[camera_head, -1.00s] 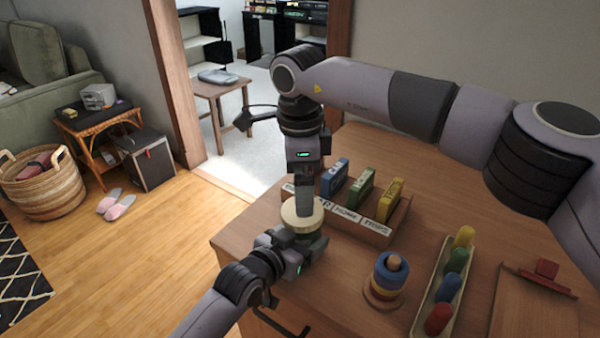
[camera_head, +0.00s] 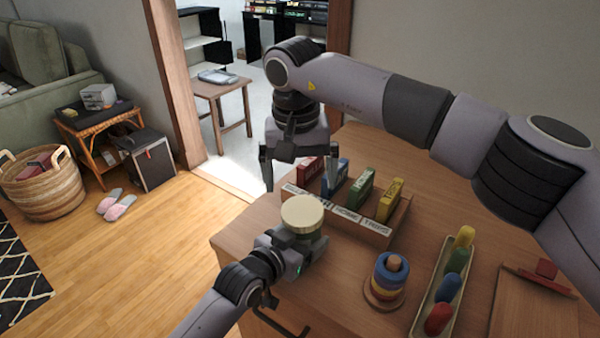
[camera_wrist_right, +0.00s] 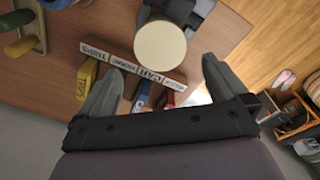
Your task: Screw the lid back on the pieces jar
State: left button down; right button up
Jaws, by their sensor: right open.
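The round cream lid (camera_head: 302,212) sits on top of the pieces jar, covering its mouth; how tightly it is seated I cannot tell. Only a little of the greenish jar (camera_head: 308,237) shows below it. My left gripper (camera_head: 304,252) is shut around the jar at the table's front-left corner. My right gripper (camera_head: 300,180) is open and empty, above and behind the lid, apart from it. In the right wrist view, the lid (camera_wrist_right: 160,45) lies beyond and between the open fingers of the right gripper (camera_wrist_right: 163,66).
A wooden box (camera_head: 365,233) with labelled front holds several coloured game boxes right behind the jar. A ring stacker (camera_head: 388,280) and a tray of coloured pegs (camera_head: 420,320) stand to the right. Bare tabletop (camera_head: 335,290) lies right of the left gripper.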

aim_at(302, 210)
jog(key=shift+n, duration=0.8)
jog(key=shift+w+d+f, duration=0.1)
jog(key=shift+w+f, duration=0.05)
jog(key=shift+f, duration=1.85)
jog(key=shift+w+d+f, duration=0.1)
jog(key=shift+f, duration=1.85)
